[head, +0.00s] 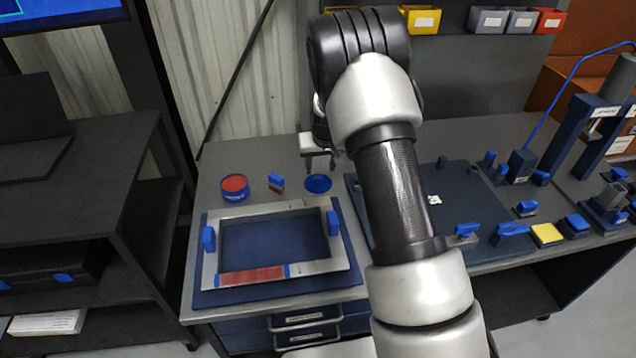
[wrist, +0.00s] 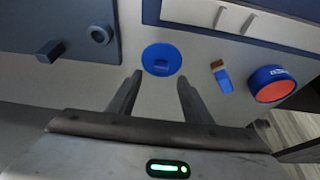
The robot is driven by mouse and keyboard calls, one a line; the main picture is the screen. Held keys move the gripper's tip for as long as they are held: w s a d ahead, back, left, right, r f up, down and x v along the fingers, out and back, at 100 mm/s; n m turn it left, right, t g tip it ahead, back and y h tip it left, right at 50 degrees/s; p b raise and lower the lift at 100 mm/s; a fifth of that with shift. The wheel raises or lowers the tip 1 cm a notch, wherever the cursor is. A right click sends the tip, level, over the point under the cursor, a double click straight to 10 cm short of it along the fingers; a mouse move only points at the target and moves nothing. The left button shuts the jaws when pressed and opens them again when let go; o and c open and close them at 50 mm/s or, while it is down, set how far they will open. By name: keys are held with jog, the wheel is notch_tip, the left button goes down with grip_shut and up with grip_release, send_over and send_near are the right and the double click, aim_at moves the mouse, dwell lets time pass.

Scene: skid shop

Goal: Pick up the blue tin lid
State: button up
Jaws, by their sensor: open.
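The blue tin lid (head: 318,184) is a flat blue disc lying on the grey bench top, right of a small brush. In the wrist view the lid (wrist: 162,60) lies just beyond my fingertips, roughly centred between them, with a small raised grip on top. My gripper (head: 318,158) is above the bench, just behind the lid in the head view. In the wrist view my gripper (wrist: 158,78) has its two fingers apart with nothing between them. The lid is apart from the fingers.
A grey frame on a blue board (head: 345,265) lies in front. A dark blue plate (head: 357,200) is to the right. Yellow, grey and red bins (head: 423,20) sit behind.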

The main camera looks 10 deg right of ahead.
aim_at(318, 177)
jog(key=x, duration=0.6)
jog(key=shift+w+f, duration=0.15)
jog(key=shift+f, duration=0.1)
jog(key=shift+a, duration=0.1)
jog(key=c, duration=1.1)
jog(key=shift+c, duration=0.2)
jog(key=shift+r, duration=0.1)
